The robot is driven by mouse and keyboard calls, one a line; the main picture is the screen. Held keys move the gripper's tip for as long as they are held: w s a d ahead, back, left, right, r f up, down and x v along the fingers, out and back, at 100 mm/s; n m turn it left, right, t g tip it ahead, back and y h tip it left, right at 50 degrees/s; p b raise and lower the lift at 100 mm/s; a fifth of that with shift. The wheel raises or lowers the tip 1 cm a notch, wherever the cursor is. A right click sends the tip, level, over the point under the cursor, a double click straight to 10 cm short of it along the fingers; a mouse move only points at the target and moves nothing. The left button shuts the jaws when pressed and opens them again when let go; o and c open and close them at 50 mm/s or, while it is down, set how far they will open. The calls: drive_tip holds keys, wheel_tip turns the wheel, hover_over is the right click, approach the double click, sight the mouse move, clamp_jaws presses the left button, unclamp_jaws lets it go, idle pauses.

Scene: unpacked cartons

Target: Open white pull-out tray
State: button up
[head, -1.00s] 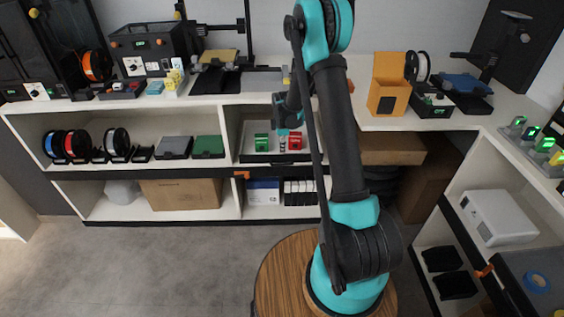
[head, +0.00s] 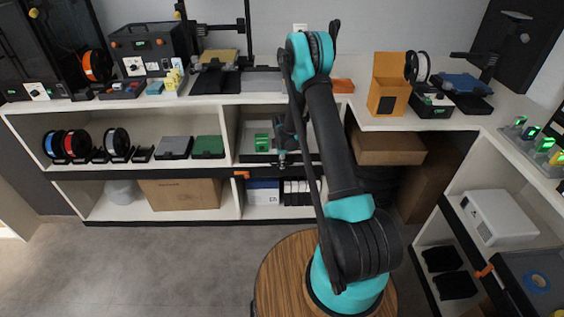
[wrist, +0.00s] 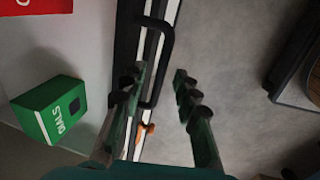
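The white pull-out tray (head: 250,157) sits in the middle shelf compartment, with a dark front edge. In the wrist view its pale surface (wrist: 92,45) lies at left, beside a black front strip with a black bar handle (wrist: 168,45). A green box (head: 262,142) stands on the tray; it also shows in the wrist view (wrist: 48,112). Part of a red box (wrist: 35,6) shows at the top left there. My gripper (head: 282,160) is at the tray's front. In the wrist view its two fingers (wrist: 160,78) are apart, with the handle's lower end appearing between them. Contact cannot be told.
An orange clip (head: 241,174) sits on the shelf edge below left of the tray. A cardboard box (head: 180,193) and a blue-white box (head: 263,191) stand on the lower shelf. The grey floor (head: 150,265) in front is clear.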

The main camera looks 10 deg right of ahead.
drive_tip(key=shift+c, duration=0.5)
clamp_jaws()
